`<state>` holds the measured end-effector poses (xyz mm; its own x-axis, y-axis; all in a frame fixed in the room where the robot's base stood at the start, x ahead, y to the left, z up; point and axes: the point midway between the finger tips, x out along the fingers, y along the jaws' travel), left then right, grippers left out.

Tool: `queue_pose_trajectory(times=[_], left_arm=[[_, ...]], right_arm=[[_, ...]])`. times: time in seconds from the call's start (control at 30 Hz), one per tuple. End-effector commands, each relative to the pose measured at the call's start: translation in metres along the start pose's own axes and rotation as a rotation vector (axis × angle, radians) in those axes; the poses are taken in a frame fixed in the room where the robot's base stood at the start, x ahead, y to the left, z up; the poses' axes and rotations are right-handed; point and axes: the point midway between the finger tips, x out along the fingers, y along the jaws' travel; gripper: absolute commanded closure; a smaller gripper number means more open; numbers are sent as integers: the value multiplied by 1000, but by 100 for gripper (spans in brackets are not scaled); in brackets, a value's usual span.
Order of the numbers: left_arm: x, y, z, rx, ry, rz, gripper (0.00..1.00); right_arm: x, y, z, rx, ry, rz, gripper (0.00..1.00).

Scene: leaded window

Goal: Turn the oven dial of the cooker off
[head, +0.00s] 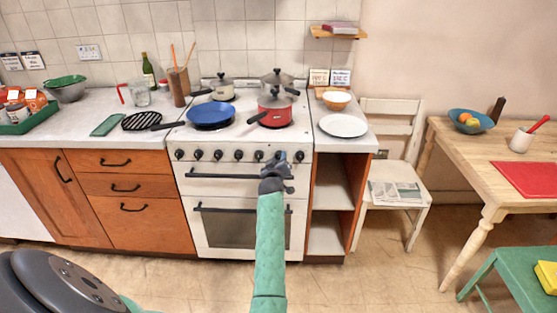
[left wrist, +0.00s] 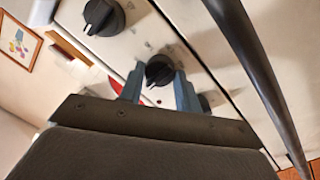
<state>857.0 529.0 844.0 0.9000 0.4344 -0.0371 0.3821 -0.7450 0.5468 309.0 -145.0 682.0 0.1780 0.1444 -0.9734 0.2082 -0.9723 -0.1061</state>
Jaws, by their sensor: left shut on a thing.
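The white cooker (head: 240,185) stands mid-picture in the head view, with a row of black dials along its front panel. My left gripper (head: 280,158) is at the right part of this row, with the dial at the row's right end (head: 299,156) just beside it. In the left wrist view, the blue-grey fingers of my left gripper (left wrist: 160,82) are shut on a black dial (left wrist: 159,71), one finger on each side. Its turn position is hard to read. Another dial (left wrist: 103,17) is clear at upper left, and one (left wrist: 205,103) is partly hidden. My right gripper is not in view.
The oven door handle (head: 225,177) runs below the dials, and it is a long dark bar (left wrist: 250,75) close by in the wrist view. A blue pan (head: 210,115) and a red pot (head: 275,112) stand on the hob, handles sticking out. Open shelves (head: 328,238) are at right.

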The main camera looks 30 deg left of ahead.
Motion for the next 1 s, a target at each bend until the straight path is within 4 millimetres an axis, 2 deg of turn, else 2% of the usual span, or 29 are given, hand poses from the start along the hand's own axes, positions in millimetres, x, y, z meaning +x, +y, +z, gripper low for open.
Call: queue_pose_trajectory(times=[0.53, 0.57, 0.67, 1.0], left_arm=[[0, -1, 2, -26, -2, 1, 90], [0, -1, 2, -26, -2, 1, 63], [0, -1, 2, -25, -1, 1, 45], [0, 0, 1, -25, 0, 2, 45]], right_arm=[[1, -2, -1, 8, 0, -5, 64], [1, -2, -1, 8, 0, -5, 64], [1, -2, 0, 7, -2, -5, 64], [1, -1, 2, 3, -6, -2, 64]])
